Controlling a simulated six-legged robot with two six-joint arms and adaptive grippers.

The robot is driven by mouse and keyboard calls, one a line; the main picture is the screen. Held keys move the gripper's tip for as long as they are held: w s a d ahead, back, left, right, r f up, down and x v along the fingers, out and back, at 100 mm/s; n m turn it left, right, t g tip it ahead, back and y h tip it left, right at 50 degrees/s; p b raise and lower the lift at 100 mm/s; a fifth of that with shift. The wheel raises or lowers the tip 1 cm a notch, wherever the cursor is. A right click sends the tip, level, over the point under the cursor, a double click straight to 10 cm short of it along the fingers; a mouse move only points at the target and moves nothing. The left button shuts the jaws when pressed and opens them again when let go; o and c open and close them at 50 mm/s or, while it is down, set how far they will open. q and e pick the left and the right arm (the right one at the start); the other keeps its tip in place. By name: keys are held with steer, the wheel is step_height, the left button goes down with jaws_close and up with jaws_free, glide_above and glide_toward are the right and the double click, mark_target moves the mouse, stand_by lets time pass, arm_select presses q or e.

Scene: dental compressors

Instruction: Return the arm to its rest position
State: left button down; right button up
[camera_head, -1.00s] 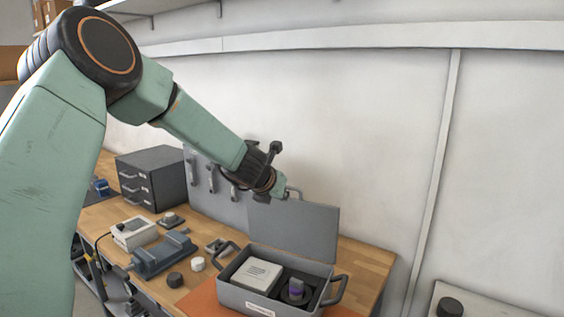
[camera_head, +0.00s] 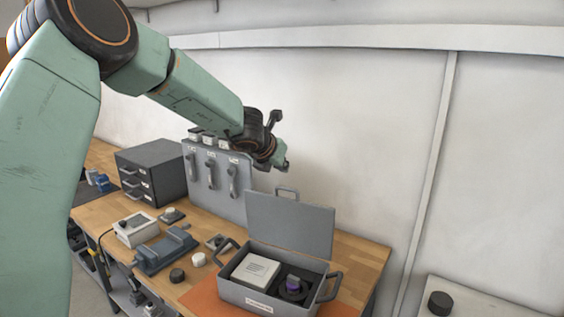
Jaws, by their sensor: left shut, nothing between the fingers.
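My left arm (camera_head: 200,90) comes in from the left, green with dark joints, raised over the workbench. My left gripper (camera_head: 283,164) is shut and empty, in the air in front of the wall, above the open grey case (camera_head: 252,299). Part of the gripper is hidden by the wrist. The case stands on an orange mat (camera_head: 203,297) with its lid upright at the back. In it lie a white box (camera_head: 256,269) and a dark round part with a purple piece (camera_head: 293,285). My right gripper is out of view.
The wooden bench (camera_head: 352,262) also holds a dark drawer cabinet (camera_head: 152,174), a grey panel with handles (camera_head: 217,181), a white device (camera_head: 135,229), a blue-grey fixture (camera_head: 166,250) and small knobs. A pale surface with a black knob (camera_head: 440,303) is at lower right.

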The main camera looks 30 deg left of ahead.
arm_select(q)
steer(key=shift+a+r, duration=0.15)
steer(key=shift+r, duration=0.2)
steer(key=shift+s+r, duration=0.1)
